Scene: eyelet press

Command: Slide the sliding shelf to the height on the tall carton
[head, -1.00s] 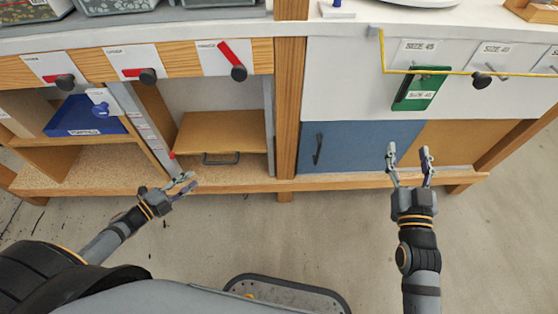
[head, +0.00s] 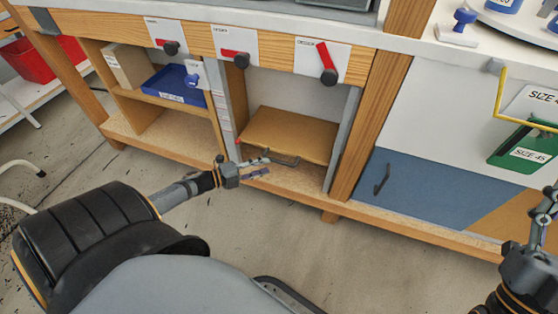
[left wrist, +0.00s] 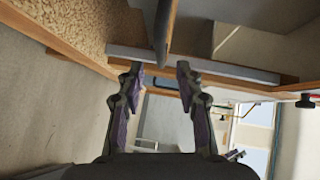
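The sliding shelf (head: 290,130) is a flat brown board low in the middle bay, with a dark bar handle (head: 285,161) at its front edge. The tall carton (head: 127,66) stands in the bay to the left, beside a blue bin (head: 176,84). My left gripper (head: 262,168) is open at the left end of the handle. In the left wrist view, its fingers (left wrist: 160,72) are apart, with a dark grey bar between or beyond them; I cannot tell if they touch it. My right gripper (head: 553,200) is cut off by the right edge.
A grey upright with labels (head: 222,112) and a small red mark stands left of the shelf. Red-and-black knobs (head: 328,75) sit above. A blue door (head: 410,188) is to the right. The floor in front is clear.

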